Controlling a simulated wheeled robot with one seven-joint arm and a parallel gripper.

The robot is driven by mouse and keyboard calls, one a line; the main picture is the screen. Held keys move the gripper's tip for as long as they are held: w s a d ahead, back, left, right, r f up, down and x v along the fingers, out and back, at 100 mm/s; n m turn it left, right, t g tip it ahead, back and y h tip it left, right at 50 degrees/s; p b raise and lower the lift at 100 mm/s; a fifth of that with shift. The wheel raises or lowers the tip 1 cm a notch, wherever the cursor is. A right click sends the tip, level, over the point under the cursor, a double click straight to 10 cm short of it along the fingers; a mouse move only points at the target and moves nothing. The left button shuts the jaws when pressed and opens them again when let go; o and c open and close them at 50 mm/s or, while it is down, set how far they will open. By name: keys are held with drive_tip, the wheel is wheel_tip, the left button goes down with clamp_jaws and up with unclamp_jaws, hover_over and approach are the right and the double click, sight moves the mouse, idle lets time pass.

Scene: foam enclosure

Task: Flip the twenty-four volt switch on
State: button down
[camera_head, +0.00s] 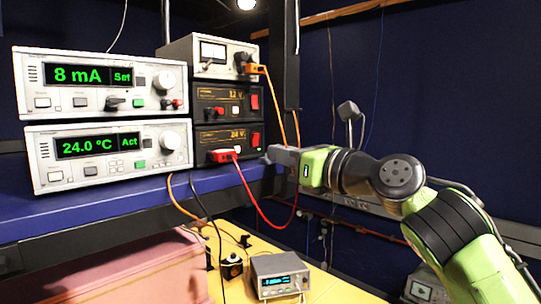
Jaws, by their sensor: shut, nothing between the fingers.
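The 24 V supply (205,140) is a black box on the blue shelf, with orange "24 V" lettering. Its red rocker switch (256,139) is on the right of the front face; I cannot tell its position. A red plug and lead (222,156) are in its front. My gripper (267,158) is shut and empty, pointing left. Its tip is just right of and below the red switch, close to the box's lower right corner. I cannot tell whether it touches the box.
A similar 12 V box (222,104) with its own red switch sits directly above, under a grey metered unit (205,50). Two white display units (105,155) stand left. The red lead hangs below my gripper. A small meter (280,275) sits on the yellow surface below.

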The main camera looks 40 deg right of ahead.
drive_tip(key=s+b, duration=0.1)
drive_tip(key=s, duration=0.9)
drive_tip(key=shift+d+f, duration=0.2)
drive_tip(key=shift+f, duration=0.1)
drive_tip(key=w+a+f+n+g+y, duration=0.1)
drive_tip(key=a+f+n+g, duration=0.5)
drive_tip(key=a+f+n, duration=1.1)
drive_tip(key=s+a+f+n+g, duration=0.2)
drive_tip(key=a+f+n+g, duration=0.1)
drive_tip(key=f+n, duration=0.6)
drive_tip(key=s+a+f+n+g+h, duration=0.1)
drive_tip(key=s+a+f+n+g, duration=0.2)
drive_tip(key=f+n, duration=0.6)
wheel_tip(320, 180, down, 2)
drive_tip(key=shift+s+a+f+n+g, duration=0.1)
drive_tip(key=shift+s+a+n+g, duration=0.1)
drive_tip(key=shift+a+n+g, duration=0.35)
